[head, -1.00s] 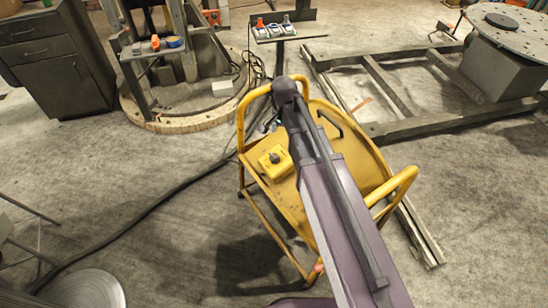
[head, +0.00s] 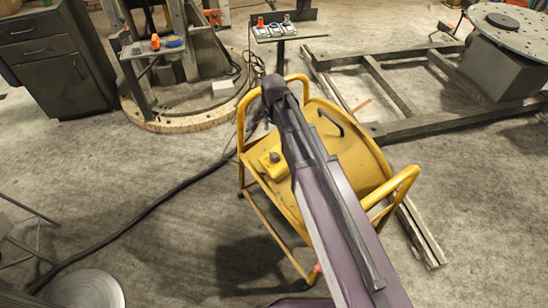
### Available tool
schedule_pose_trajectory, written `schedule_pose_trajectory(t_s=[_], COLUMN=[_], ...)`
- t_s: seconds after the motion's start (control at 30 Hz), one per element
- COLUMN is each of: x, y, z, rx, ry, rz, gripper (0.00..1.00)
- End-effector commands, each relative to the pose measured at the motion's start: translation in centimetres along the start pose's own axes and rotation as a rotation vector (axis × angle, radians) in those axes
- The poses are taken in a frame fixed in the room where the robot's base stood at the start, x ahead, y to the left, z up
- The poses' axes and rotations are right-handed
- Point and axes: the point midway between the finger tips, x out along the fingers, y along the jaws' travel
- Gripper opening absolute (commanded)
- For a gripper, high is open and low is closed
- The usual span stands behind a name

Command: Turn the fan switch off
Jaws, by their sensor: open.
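A yellow box with a dark round knob on top (head: 274,158) sits on the left part of the yellow cart's tray (head: 362,160). It may be the fan switch; no label is readable and the knob's setting cannot be told. My arm reaches from the bottom right over the cart, and its end is beyond and above the box. My gripper (head: 262,120) is mostly hidden behind the arm's end; only a small part shows at its left, over the cart's far left corner. It is open and apart from the box.
Yellow tube handles (head: 398,188) rise at both ends of the cart. A small stand (head: 283,38) with several devices stands behind it. Metal rails (head: 385,85) lie at the right, a dark cabinet (head: 55,60) stands at the left. A black cable (head: 150,205) crosses the open floor.

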Motion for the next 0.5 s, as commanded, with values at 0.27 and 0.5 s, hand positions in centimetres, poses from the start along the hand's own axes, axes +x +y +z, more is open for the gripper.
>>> schedule_pose_trajectory(t_s=[0.27, 0.5], x=[2.4, 4.2], y=[0.0, 0.0], z=[0.0, -0.1], rx=[0.0, 0.001], ry=[0.0, 0.0], rz=[0.0, 0.0], gripper=[0.9, 0.9])
